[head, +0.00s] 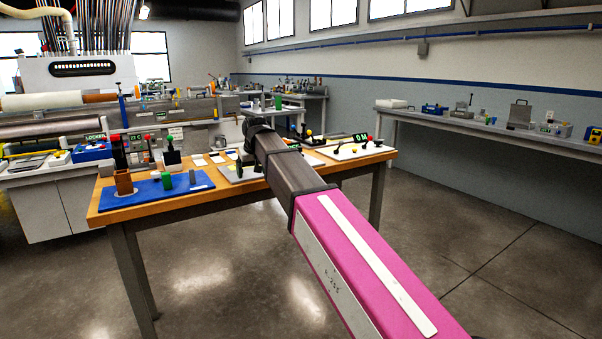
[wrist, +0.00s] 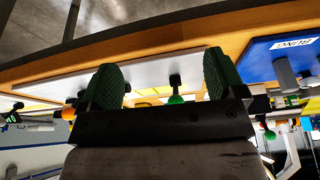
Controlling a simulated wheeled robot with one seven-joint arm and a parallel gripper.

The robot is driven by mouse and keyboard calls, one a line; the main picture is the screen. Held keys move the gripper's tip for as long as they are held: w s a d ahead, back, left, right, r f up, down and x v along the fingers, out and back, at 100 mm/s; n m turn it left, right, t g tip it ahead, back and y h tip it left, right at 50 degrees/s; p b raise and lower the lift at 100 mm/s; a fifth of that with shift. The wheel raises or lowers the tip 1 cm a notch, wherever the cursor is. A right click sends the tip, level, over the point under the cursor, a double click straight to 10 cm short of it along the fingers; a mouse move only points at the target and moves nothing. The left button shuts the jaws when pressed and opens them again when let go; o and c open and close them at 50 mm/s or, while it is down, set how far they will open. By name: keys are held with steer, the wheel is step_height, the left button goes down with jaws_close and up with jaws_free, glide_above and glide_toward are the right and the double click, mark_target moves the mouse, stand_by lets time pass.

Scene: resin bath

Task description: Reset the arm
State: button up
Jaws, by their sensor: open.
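My arm reaches out from the lower right of the head view, with a magenta link nearest and dark links beyond. Its far end is over the middle of the wooden table (head: 110,208). My gripper (wrist: 163,78) shows in the wrist view as two green ribbed fingers set wide apart, with nothing held between them. Behind the fingers in that view is a white board (wrist: 150,72) with a green-knobbed part and yellow patches. The arm hides part of the table's middle in the head view.
A blue mat (head: 140,198) at the table's left holds a brown block (head: 124,182) and a green cylinder (head: 167,181). A pale board (head: 345,152) with small knobs lies at the right end. A long bench (head: 450,119) runs along the right wall. Floor at right is clear.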

steer(key=s+d+f+m+g+h, duration=0.1)
steer(key=s+d+f, duration=0.3)
steer(key=d+f, duration=0.55)
steer(key=s+d+f+m, duration=0.2)
steer(key=s+d+f, duration=0.1)
steer(key=d+f, duration=0.6)
steer(key=s+d+f+m+g+h, duration=0.1)
steer(key=s+d+f, duration=0.3)
steer(key=d+f, duration=0.5)
steer(key=s+d+f+m+g, duration=0.1)
steer(key=s+d+f, duration=0.7)
steer(key=s+f, duration=0.2)
steer(key=shift+s+d+m, duration=0.15)
steer(key=shift+d+m, duration=0.15)
